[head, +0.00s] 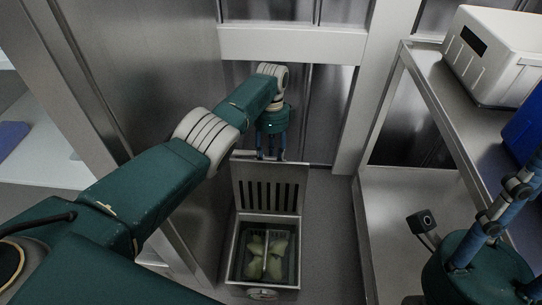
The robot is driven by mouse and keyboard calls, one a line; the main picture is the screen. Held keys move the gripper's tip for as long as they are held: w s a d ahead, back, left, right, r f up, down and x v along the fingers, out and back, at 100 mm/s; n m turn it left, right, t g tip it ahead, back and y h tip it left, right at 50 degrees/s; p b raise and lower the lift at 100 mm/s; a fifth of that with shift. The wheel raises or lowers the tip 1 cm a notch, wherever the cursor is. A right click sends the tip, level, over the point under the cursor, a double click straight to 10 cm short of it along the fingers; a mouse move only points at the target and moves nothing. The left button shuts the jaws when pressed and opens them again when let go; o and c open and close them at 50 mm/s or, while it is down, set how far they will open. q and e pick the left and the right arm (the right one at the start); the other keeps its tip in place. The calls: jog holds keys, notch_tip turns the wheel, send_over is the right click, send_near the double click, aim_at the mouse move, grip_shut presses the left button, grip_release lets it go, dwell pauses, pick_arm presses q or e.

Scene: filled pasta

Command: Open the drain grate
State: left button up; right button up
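The drain grate (266,187), a slotted metal panel, stands roughly upright on the far side of the square metal drain box (237,258). The box is open at the top, and pale green pieces (256,268) lie inside it. My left gripper (271,155) points down at the grate's upper edge. Its fingertips are partly hidden there, so I cannot tell whether they grip the edge. My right gripper (474,204) is at the lower right, away from the drain, with its fingers spread and nothing between them.
A metal shelf unit (448,118) stands on the right, with a white box (497,60) and a blue container (525,125) on top. Metal cabinet walls (150,70) close in on the left. Some grey floor (332,235) is clear right of the drain.

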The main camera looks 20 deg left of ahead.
pick_arm(q)
notch_tip(320, 180, up, 12)
jog(key=w, duration=0.2)
jog(key=shift+a, duration=0.3)
jog(key=shift+s+f, duration=0.1)
jog(key=shift+s, duration=0.05)
